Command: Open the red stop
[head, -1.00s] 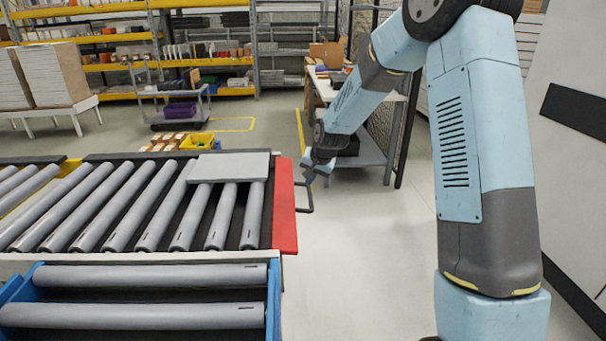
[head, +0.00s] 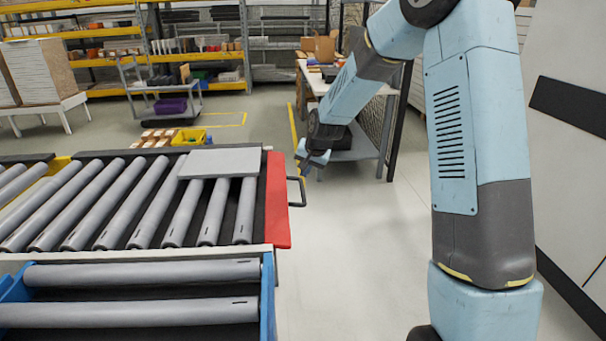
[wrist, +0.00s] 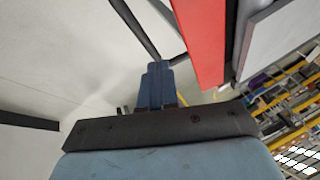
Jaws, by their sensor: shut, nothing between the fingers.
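The red stop (head: 277,205) is an upright plate across the right end of the roller conveyor. A dark looped handle (head: 302,192) sticks out from its right side. My gripper (head: 303,172) is shut and empty, close to the far end of the handle. In the wrist view the shut fingers (wrist: 157,68) are beside the dark handle bar (wrist: 137,30), with the red stop (wrist: 205,40) to their right. I cannot tell whether the fingers touch the handle. A grey panel (head: 221,163) lies on the rollers behind the stop.
A blue-framed roller section (head: 268,300) stands in front of the conveyor. A table with boxes (head: 375,88) stands beyond my gripper, and a yellow bin (head: 189,137) is behind the conveyor. The floor right of the stop (head: 350,260) is clear.

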